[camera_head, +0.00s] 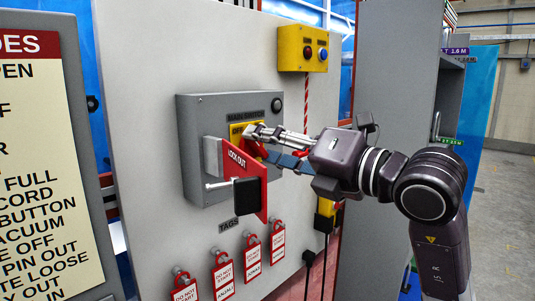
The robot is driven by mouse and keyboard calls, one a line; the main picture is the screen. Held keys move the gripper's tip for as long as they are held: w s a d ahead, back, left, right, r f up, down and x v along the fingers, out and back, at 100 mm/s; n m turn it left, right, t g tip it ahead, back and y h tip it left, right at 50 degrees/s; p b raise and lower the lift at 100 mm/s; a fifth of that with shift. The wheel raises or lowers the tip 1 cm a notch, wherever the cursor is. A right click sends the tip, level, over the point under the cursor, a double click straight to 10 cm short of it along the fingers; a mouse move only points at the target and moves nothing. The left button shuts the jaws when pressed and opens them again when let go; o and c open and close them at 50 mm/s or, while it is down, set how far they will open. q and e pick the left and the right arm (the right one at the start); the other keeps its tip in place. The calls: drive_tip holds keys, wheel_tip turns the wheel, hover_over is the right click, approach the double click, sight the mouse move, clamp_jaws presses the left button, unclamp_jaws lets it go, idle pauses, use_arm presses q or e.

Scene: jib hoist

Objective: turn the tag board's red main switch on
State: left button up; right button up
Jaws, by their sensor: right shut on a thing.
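The tag board (150,130) is a pale upright panel in the head view. A grey switch box (197,118) is mounted on it, labelled MAIN SWITCH. Its yellow plate (236,129) reads OFF at the left; the rest is mostly covered by my gripper. My right gripper (264,143) comes in from the right and is shut on the red main switch (256,150), of which only small red parts show around the fingers. A red LOCK OUT plate (236,162) stands out from the box just below the fingers. My left gripper is not in view.
A black block (247,196) and a silver pin (217,185) are at the LOCK OUT plate. Several red-and-white tags (251,257) hang below. A yellow button box (302,48) is above right. A sign (42,150) stands at left, a grey cabinet (385,55) at right.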

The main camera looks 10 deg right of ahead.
drive_tip(key=m, duration=0.3)
drive_tip(key=shift+m, duration=0.4)
drive_tip(key=shift+d+f+m, duration=0.1)
drive_tip(key=shift+f+m, duration=0.05)
drive_tip(key=shift+m, duration=2.15)
drive_tip(key=o, duration=1.2)
drive_tip(key=shift+c, duration=0.2)
drive_tip(key=v, duration=1.2)
